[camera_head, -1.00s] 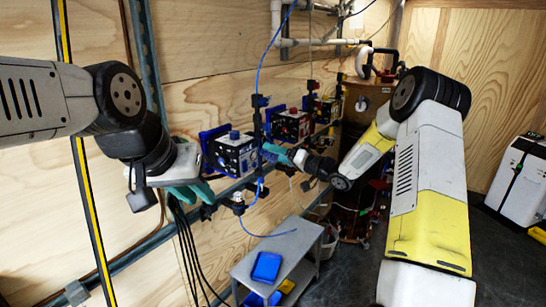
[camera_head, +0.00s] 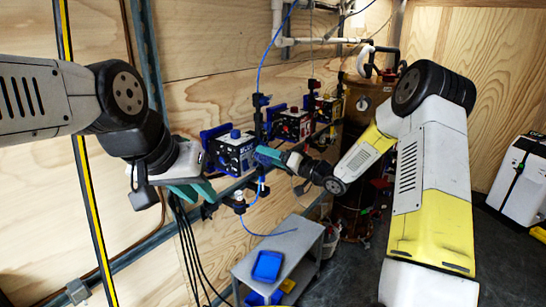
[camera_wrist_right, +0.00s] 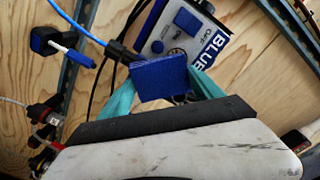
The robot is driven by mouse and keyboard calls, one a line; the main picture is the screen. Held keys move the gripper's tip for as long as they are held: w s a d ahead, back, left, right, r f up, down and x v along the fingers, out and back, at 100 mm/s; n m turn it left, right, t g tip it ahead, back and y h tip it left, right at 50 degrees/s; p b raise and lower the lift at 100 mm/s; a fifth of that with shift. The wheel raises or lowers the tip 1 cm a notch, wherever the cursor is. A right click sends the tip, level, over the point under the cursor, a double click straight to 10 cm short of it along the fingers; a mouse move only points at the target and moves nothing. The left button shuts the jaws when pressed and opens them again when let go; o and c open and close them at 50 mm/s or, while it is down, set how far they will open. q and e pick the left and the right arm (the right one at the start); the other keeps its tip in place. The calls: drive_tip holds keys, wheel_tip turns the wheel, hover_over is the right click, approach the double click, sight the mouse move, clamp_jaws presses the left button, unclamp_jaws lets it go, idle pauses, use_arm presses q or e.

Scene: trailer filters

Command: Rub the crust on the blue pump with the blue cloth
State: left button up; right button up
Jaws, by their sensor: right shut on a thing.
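My right gripper (camera_head: 262,155) is at the pump's right side. In the wrist view its teal fingers are shut on the blue cloth (camera_wrist_right: 160,80), a flat blue pad covering the lower part of the pump face. I cannot tell whether the cloth touches the pump, and I cannot make out the crust. My left gripper (camera_head: 192,190) hangs empty, left of and below the pump; its finger gap is unclear.
Blue hose and valve fittings (camera_head: 260,120) stand close to my right gripper. A grey cart (camera_head: 290,245) with a blue tray (camera_head: 267,266) is below. Black cables hang under my left gripper.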

drive_tip(key=shift+s+a+r, duration=0.15)
drive_tip(key=shift+s+a, duration=0.05)
drive_tip(key=shift+a, duration=0.25)
drive_tip(key=v, duration=0.6)
drive_tip(key=shift+w+d, duration=0.15)
drive_tip(key=shift+d, duration=0.1)
drive_tip(key=shift+v, duration=1.45)
